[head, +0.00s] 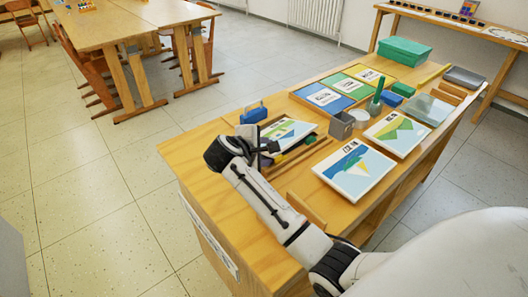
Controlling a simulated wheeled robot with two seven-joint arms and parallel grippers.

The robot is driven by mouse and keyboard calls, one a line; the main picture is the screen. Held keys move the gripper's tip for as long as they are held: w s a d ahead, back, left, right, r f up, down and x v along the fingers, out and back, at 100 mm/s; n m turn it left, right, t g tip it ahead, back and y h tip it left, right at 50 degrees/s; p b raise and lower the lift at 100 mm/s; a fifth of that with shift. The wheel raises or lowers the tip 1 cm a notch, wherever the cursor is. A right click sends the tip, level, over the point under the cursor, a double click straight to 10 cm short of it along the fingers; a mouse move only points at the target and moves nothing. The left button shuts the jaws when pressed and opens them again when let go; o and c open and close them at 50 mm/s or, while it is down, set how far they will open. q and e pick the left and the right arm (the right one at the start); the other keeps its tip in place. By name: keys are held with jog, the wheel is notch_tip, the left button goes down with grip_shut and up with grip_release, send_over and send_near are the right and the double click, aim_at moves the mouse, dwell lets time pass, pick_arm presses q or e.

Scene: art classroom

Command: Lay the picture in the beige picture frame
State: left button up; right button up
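No beige picture frame can be clearly made out. A pale wooden piece (306,209) shows beside my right arm, and I cannot tell what it belongs to. My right gripper is low over the table's left part. Its fingers are too small to read. My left gripper is out of view.
The wooden table (205,165) also holds a grey cup (341,126), a blue case (254,113), labelled coloured panels (325,97) and a green box (403,51). Long thin items lie by my gripper. The table's near left corner is bare.

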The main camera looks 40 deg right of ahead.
jog(key=shift+s+d+f, duration=0.15)
jog(key=shift+f, duration=0.15)
jog(key=shift+d, duration=0.1)
grip_shut()
jog(key=shift+w+a+r+p, duration=0.1)
jog(key=shift+w+a+p, duration=0.2)
jog(key=shift+w+a, duration=0.35)
jog(key=shift+w, duration=0.1)
jog(key=shift+o, duration=0.5)
grip_release()
jog(key=shift+s, duration=0.1)
jog(key=shift+f, duration=0.2)
